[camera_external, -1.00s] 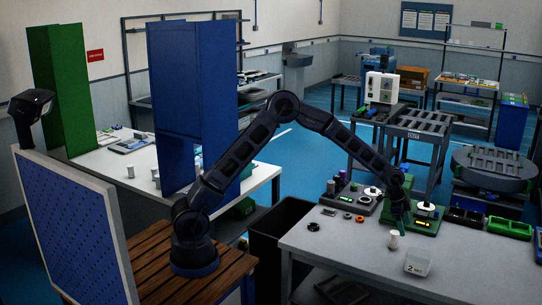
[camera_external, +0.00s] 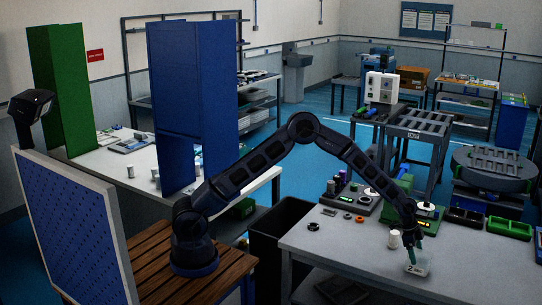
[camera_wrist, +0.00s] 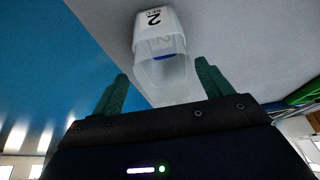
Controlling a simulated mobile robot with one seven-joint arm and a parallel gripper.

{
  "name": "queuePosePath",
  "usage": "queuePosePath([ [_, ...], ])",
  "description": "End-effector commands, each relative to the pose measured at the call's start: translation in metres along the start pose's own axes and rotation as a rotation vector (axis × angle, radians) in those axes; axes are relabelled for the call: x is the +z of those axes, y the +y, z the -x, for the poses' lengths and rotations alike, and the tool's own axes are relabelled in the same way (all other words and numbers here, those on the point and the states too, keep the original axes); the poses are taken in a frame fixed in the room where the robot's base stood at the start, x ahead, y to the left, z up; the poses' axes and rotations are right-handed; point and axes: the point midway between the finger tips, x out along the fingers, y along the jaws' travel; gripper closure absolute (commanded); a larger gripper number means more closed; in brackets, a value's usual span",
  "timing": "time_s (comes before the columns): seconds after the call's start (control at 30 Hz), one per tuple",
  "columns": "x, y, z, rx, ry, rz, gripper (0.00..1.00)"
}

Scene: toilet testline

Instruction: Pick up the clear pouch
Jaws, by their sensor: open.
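The clear pouch (camera_external: 416,269) stands near the front edge of the grey table (camera_external: 470,285), a pale translucent container marked with a "2". My gripper (camera_external: 411,258) is directly at it in the external view, its fingers partly overlapping the pouch. In the wrist view the pouch (camera_wrist: 163,60) lies ahead of and between the two green fingers of my gripper (camera_wrist: 160,85), with clear gaps on both sides of it. Something blue shows through the pouch. The gripper is open and empty.
A white cylinder (camera_external: 394,239) stands just left of my gripper. Small dark and orange rings (camera_external: 348,217) lie further left. The table's right front is clear.

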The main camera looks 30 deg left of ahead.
Motion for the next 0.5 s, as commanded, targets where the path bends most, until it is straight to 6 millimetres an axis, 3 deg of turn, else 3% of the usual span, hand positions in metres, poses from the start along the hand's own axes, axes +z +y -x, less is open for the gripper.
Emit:
queuePosePath([
  [0.3, 0.0, -0.006, -0.041, 0.0, 0.0, -0.001, 0.22],
  [0.5, 0.001, -0.006, -0.046, 0.0, 0.0, -0.001, 0.22],
])
